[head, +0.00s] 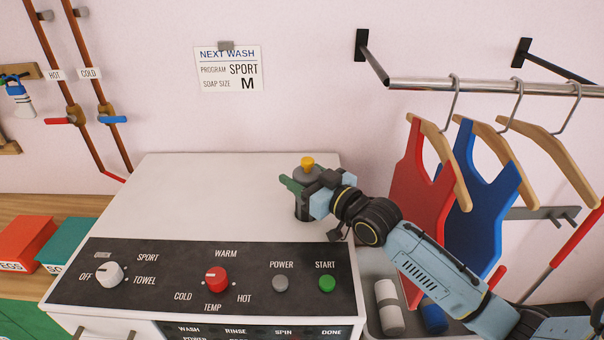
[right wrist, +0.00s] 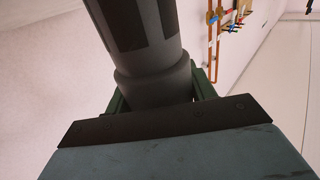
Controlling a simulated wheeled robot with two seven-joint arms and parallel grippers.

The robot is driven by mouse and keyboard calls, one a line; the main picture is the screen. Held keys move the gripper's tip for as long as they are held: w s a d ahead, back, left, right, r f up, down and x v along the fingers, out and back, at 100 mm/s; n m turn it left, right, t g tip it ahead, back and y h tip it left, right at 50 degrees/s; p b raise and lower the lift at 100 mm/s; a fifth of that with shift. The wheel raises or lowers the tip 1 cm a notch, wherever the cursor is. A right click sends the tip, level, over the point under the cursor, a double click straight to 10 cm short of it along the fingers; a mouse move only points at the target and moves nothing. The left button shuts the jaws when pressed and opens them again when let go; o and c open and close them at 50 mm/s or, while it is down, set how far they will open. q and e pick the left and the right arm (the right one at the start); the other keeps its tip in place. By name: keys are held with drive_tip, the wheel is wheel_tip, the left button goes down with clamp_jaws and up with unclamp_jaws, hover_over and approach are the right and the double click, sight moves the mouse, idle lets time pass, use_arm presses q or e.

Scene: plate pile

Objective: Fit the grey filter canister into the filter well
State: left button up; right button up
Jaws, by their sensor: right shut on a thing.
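The grey filter canister (head: 308,174) has a yellow knob on top and stands roughly upright above the right part of the white washer top. My right gripper (head: 303,187) is shut on it from the right side. The canister's grey body (right wrist: 142,50) also fills the middle of the right wrist view, between the green fingers (right wrist: 160,95). A dark round patch (head: 302,212) shows just below the gripper at the washer top; I cannot tell whether it is the filter well or the canister's lower end. My left gripper is not in view.
The washer's white top (head: 220,195) is clear left of the gripper. A dark control panel (head: 205,278) runs along its front. Red and blue aprons (head: 480,180) hang from a rail at right. A grey tray with bottles (head: 389,305) is at lower right.

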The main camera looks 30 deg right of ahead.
drive_tip(key=shift+f, duration=0.1)
drive_tip(key=o, duration=1.7)
drive_tip(key=shift+o, duration=0.2)
drive_tip(key=shift+f, duration=0.1)
drive_tip(key=shift+s+f, duration=0.1)
drive_tip(key=shift+s+f, duration=0.1)
drive_tip(key=shift+s, duration=0.15)
drive_tip(key=v, duration=0.4)
drive_tip(key=b+v, duration=0.1)
drive_tip(key=v, duration=0.7)
drive_tip(key=shift+s+d+r, duration=0.25)
drive_tip(key=shift+s+r, duration=0.05)
drive_tip(key=shift+r, duration=0.05)
